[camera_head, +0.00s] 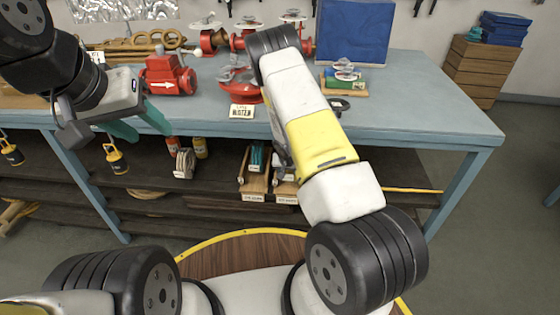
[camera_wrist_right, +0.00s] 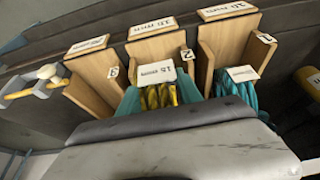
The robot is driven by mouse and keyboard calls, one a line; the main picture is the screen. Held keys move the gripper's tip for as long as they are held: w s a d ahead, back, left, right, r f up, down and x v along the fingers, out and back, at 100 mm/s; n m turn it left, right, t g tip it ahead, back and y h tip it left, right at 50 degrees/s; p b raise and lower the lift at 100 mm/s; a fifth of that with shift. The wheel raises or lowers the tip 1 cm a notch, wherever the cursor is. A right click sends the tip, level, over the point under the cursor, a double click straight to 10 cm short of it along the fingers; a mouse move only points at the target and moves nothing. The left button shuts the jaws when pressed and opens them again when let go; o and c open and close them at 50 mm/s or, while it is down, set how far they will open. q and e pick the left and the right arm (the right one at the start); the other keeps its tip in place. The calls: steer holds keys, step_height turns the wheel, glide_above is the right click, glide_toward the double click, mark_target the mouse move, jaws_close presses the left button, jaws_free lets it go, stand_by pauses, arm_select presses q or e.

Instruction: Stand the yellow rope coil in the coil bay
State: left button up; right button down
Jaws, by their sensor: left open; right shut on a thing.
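The yellow rope coil (camera_wrist_right: 162,97) carries a white numbered card and is mostly hidden behind my gripper body in the right wrist view. My right gripper (camera_wrist_right: 158,103) is shut on it, a teal finger on either side. Behind it is the wooden middle bay (camera_wrist_right: 153,48); I cannot tell how far the coil is inside. A teal rope coil (camera_wrist_right: 238,90) stands in the bay beside it and also shows in the head view (camera_head: 258,158). In the head view my right arm hides the right gripper and yellow coil. My left gripper (camera_head: 150,134) is open and empty before the table edge.
Another wooden bay (camera_wrist_right: 94,75) looks empty.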

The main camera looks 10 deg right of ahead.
steer(key=shift+w+f, duration=0.1)
steer(key=shift+f, duration=1.6)
steer(key=shift+f, duration=0.15)
steer(key=c, duration=0.8)
jaws_free()
steer(key=v, duration=1.2)
